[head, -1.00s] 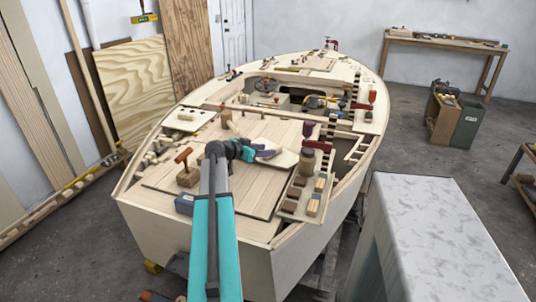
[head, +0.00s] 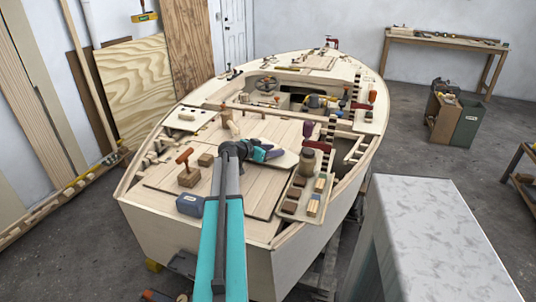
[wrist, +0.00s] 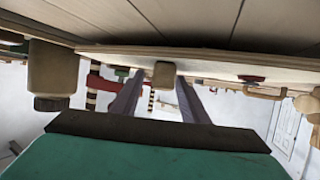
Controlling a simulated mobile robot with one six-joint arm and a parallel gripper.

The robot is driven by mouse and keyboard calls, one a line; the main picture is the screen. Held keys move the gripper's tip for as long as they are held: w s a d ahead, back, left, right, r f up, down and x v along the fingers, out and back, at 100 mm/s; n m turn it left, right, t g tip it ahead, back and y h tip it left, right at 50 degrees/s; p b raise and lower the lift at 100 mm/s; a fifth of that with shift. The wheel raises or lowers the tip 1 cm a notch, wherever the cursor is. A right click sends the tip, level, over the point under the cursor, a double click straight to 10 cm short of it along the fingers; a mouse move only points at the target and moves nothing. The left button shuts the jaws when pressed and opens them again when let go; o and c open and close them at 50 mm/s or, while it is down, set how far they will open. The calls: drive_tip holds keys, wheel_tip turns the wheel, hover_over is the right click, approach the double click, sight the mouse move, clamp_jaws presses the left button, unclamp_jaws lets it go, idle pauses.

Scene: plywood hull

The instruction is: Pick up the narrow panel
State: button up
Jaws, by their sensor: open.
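A pale narrow panel (head: 286,159) lies on the planked deck (head: 235,186) of the boat hull, just right of my gripper (head: 268,154). Its left part is hidden behind the fingers in the head view. My gripper is low over the deck with its fingers pointing right. In the wrist view, which is upside down, the two dark fingers (wrist: 158,78) are apart. A pale panel edge (wrist: 215,65) runs across close to the fingertips. Whether the fingers straddle or touch the panel cannot be told.
A clamp on a block (head: 187,177), a wooden block (head: 206,159) and a blue-grey box (head: 190,204) are left of my arm. A grey-white counter (head: 440,215) stands front right.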

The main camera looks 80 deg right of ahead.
idle(0.3)
clamp_jaws()
drive_tip(key=shift+r, duration=0.1)
